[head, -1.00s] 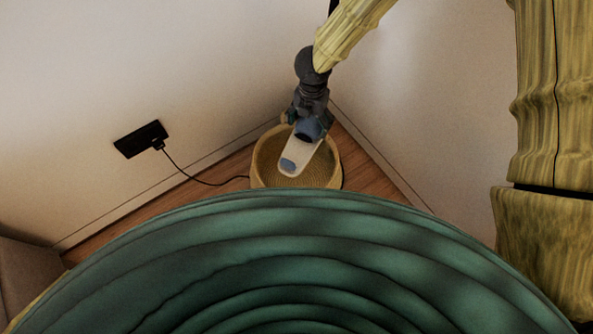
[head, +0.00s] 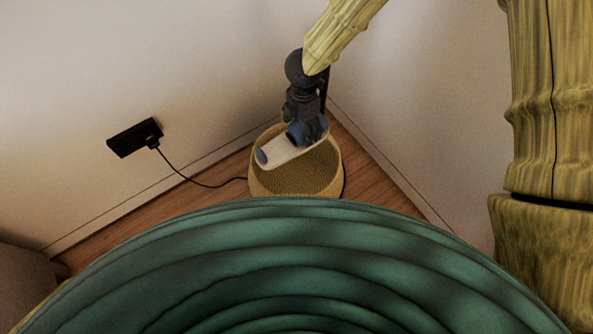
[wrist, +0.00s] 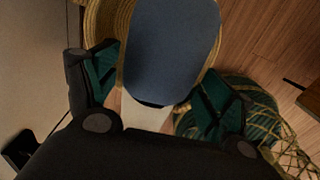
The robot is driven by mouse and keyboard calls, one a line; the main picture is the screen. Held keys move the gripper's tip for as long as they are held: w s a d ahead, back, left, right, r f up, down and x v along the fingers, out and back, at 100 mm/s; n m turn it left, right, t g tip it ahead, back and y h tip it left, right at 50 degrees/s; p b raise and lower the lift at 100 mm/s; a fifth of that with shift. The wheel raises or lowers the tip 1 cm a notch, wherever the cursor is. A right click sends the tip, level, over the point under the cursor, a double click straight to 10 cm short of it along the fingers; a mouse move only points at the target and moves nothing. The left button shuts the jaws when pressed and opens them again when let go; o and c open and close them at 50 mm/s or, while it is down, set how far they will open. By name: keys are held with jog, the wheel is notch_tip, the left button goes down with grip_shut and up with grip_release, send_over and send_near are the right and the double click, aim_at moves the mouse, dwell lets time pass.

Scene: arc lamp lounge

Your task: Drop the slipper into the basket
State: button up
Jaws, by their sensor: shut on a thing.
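The slipper (head: 287,152) has a pale sole and blue parts. My gripper (head: 308,136) is shut on it and holds it over the opening of the woven tan basket (head: 297,188) in the corner. In the head view the slipper slants, with one end toward the basket's left rim. In the wrist view the slipper's blue part (wrist: 172,50) lies between and beyond the two green-padded fingers (wrist: 155,95), hiding much of the basket (wrist: 105,22). I cannot tell the slipper's exact height above the basket floor.
A large green ribbed round thing (head: 300,260) fills the near foreground, in front of the basket. Two pale walls meet behind the basket. A black wall box (head: 134,137) has a cable (head: 190,180) running toward the basket. Wooden floor (head: 375,185) shows on both sides.

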jog(key=shift+f+b, duration=1.2)
jog(key=shift+f, duration=0.6)
jog(key=o, duration=1)
notch_tip(320, 180, up, 12)
